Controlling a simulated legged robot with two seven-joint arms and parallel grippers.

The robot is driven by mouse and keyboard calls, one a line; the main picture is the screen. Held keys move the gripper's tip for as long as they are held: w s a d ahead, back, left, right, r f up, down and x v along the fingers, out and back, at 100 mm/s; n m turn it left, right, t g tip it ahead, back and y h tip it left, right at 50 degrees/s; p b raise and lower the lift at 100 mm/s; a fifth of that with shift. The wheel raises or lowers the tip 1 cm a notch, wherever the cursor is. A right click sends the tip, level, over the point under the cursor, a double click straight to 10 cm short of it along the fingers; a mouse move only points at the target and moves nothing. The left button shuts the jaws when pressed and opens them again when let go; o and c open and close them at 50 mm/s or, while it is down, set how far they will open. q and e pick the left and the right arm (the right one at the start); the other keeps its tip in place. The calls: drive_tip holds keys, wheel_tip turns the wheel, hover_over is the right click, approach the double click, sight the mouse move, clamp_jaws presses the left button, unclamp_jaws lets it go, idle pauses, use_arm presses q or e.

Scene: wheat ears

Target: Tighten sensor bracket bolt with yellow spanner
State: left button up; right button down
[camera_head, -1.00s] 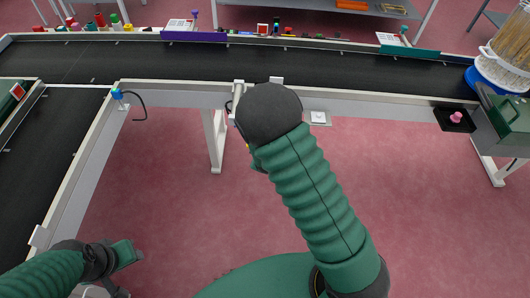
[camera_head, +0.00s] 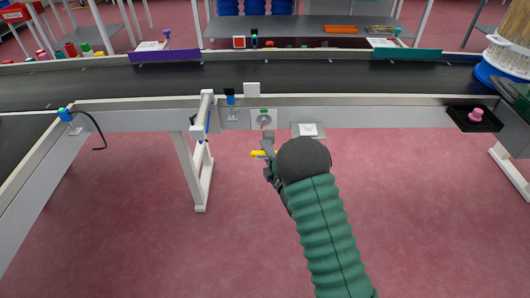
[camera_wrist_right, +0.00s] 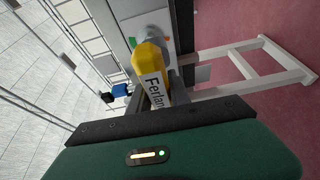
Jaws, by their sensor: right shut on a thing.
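My right gripper (camera_head: 268,146) is shut on the yellow spanner (camera_head: 258,154), in front of the near conveyor rail. In the right wrist view the spanner (camera_wrist_right: 152,67) is held between the fingers, with black lettering on its handle. Its far end points at a grey rounded part by the rail; whether they touch I cannot tell. A blue-topped sensor on a bracket (camera_head: 232,105) is on the rail, left of a pale plate with a round grey fitting (camera_head: 264,120) and a green mark. I cannot make out the bolt clearly. My left gripper is out of view.
The black conveyor (camera_head: 330,78) runs across behind the rail. A white frame (camera_head: 201,150) stands left of my gripper. A small plate (camera_head: 308,130) is just right of it. A black tray (camera_head: 474,118) with a pink knob is farther right. Pink floor is clear below.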

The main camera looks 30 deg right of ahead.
drive_tip(key=w, duration=0.1)
drive_tip(key=w+d+b, duration=0.1)
drive_tip(key=w, duration=0.1)
drive_tip(key=w+d, duration=0.1)
drive_tip(key=shift+w+r+b, duration=0.2)
drive_tip(key=shift+w+b, duration=0.1)
drive_tip(key=shift+w, duration=0.1)
drive_tip(key=shift+a+r, duration=0.1)
drive_tip(key=shift+r, duration=0.05)
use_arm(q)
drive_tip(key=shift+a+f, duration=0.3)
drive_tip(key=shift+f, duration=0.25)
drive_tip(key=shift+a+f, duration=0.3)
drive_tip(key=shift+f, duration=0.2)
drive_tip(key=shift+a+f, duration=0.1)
use_arm(e)
drive_tip(key=shift+a+r, duration=0.1)
drive_tip(key=shift+a, duration=0.1)
drive_tip(key=shift+w+d, duration=0.15)
drive_tip(key=shift+w, duration=0.05)
